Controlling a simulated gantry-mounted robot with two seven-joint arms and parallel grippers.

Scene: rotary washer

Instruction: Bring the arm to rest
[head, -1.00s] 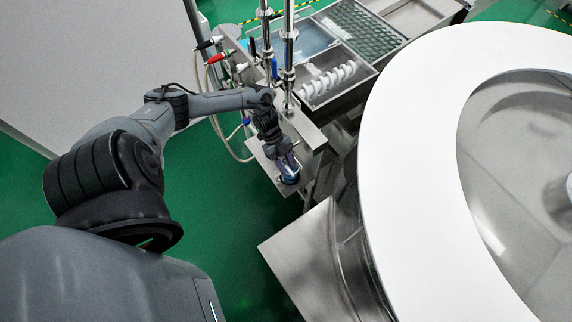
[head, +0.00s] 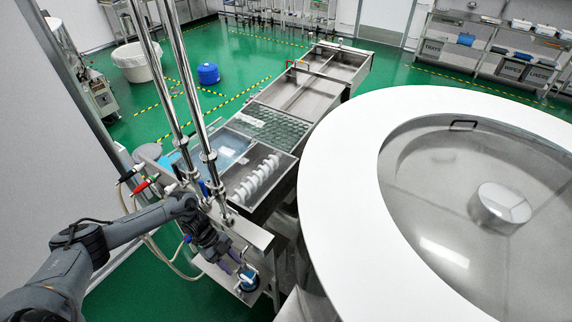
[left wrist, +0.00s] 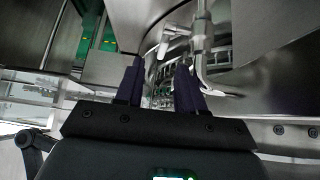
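My left arm reaches in from the lower left in the head view. My left gripper (head: 236,262) points down beside a small metal shelf at the washer's near-left side. A small blue and white item (head: 248,280) sits on that shelf close to the fingertips. In the left wrist view my left gripper (left wrist: 158,80) has its two dark fingers apart, with nothing seen between them but metal fittings behind. A metal nozzle and pipe (left wrist: 199,45) stand close to the right finger. My right gripper is in neither view.
The round white-rimmed washer (head: 334,170) fills the right side. Steel sinks (head: 320,90) run behind, with a white coil (head: 256,180) in one. Two upright chrome posts (head: 207,150) and a hose with red and black handles (head: 143,187) stand close to my arm.

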